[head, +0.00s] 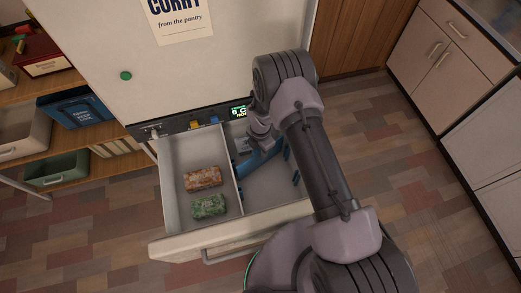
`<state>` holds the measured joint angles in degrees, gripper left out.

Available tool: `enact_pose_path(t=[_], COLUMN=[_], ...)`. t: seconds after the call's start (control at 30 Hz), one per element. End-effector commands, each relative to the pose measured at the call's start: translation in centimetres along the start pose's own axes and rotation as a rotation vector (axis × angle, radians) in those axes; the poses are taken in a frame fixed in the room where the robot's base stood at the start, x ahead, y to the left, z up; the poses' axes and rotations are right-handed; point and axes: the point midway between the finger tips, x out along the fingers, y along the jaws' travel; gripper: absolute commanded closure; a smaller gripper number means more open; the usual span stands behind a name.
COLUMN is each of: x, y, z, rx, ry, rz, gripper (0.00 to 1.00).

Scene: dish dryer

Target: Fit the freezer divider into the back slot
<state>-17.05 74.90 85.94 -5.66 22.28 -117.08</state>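A freezer drawer (166,190) stands pulled out below a white door. A lengthwise white wall (229,172) splits it in two. The blue freezer divider (262,162) is in the back part of the right compartment, slanted relative to the drawer's front. Small blue slot pieces (295,178) show along the right inner wall. My gripper (265,146) points down at the divider's upper edge, seemingly touching it. Its fingertips are too small and covered to show whether they grip the divider. My wrist hides part of the back right corner and the back slot.
An orange-brown package (203,179) and a green package (209,206) lie in the left compartment. A shelf with bins (60,168) stands at the left, cabinets (452,50) at the right. Floor right of the drawer is clear.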

Motion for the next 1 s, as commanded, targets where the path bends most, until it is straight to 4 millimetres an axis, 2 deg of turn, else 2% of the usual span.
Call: enact_pose_path(t=[0.1,0.3,0.43,0.63,0.67,0.7,0.77,0.87,0.9,0.97,1.0], x=[-3.6,-9.2,-11.2,-12.1,-12.6,-14.0,-17.9,-27.9,-32.1,-38.1,-41.9], y=[0.2,0.1,0.1,0.1,0.2,0.5,0.8,-0.1,-1.2,-3.6,-5.5], z=[0.1,0.1,0.0,0.1,0.2,0.6,1.4,3.0,3.3,3.3,3.0], rx=[0.0,0.0,0.0,0.005,0.02,0.065,0.196,0.556,0.724,0.985,1.164], ry=[-0.002,-0.001,-0.001,-0.001,-0.002,-0.005,-0.008,0.001,0.015,0.047,0.077], rz=[0.004,0.004,0.002,0.003,0.008,0.019,0.048,0.125,0.158,0.21,0.245], gripper=[0.69,0.69,0.69,0.69,0.69,0.69,0.69,0.69,0.69,0.69,0.69])
